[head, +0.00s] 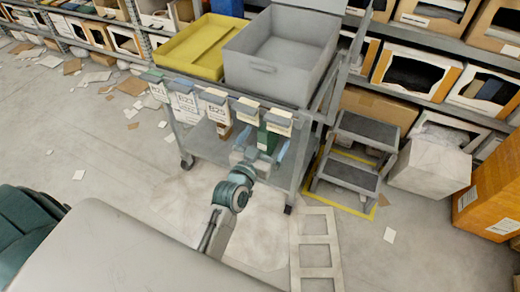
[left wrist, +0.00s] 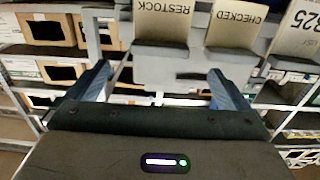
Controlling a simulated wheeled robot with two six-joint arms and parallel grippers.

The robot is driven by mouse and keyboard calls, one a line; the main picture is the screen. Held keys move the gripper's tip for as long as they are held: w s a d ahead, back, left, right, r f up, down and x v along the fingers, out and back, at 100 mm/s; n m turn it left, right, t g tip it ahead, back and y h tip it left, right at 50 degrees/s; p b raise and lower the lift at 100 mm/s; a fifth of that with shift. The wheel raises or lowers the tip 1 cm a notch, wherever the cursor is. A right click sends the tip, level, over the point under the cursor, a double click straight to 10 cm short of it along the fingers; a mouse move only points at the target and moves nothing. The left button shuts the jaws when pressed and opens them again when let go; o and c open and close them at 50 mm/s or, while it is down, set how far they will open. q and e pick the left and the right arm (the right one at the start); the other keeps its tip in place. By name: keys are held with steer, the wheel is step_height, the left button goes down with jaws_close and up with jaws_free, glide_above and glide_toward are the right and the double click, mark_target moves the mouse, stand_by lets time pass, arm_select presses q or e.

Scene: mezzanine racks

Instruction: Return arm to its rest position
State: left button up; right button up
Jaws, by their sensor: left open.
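My left gripper (head: 262,148) is open in the head view, at the front edge of the grey cart (head: 207,140). Its two blue fingers also show spread apart in the left wrist view (left wrist: 160,75), with nothing held between them. Just beyond the fingers are card holders on the cart's edge, with a RESTOCK card (left wrist: 162,22) and a CHECKED card (left wrist: 236,24). A B25 card (left wrist: 298,32) is farther right. I cannot tell from the pictures whether a finger touches a holder. My right gripper is in neither view.
The cart carries a yellow tray (head: 196,48) and a grey bin (head: 262,68). To its right stand a grey step stool (head: 352,174), a pale box (head: 432,168) and an orange box (head: 487,200). A pale frame (head: 315,228) lies in front.

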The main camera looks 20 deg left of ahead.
arm_select(q)
steer(key=shift+s, duration=1.4)
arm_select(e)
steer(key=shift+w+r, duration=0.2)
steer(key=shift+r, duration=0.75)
arm_select(q)
steer(key=shift+f, duration=0.1)
